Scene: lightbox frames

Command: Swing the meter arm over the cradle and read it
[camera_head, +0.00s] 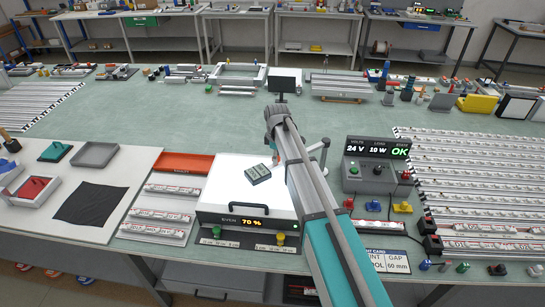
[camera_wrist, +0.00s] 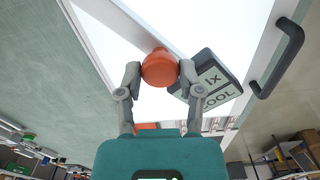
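The lightbox (camera_head: 225,200) has a bright white top, and its front display reads "EVEN 70 %". A dark meter block (camera_head: 257,174) shows over the white top; in the wrist view its face (camera_wrist: 212,80) shows the partial letters "IX" and "OOL". An orange ball knob (camera_wrist: 160,68) is beside the meter block. My gripper (camera_wrist: 160,74) has a fingertip against each side of this knob. In the head view my arm crosses the lightbox's right side and hides my fingers and any link between knob and meter. I cannot pick out a cradle for sure.
A control box (camera_head: 374,165) right of my arm reads "24 V", "10 W" and "OK". Red and yellow knobs stand before it. Light strips (camera_head: 470,190) fill the right side. An orange-red tray (camera_head: 184,164) and a black cloth (camera_head: 90,203) lie left. The bench middle is fairly clear.

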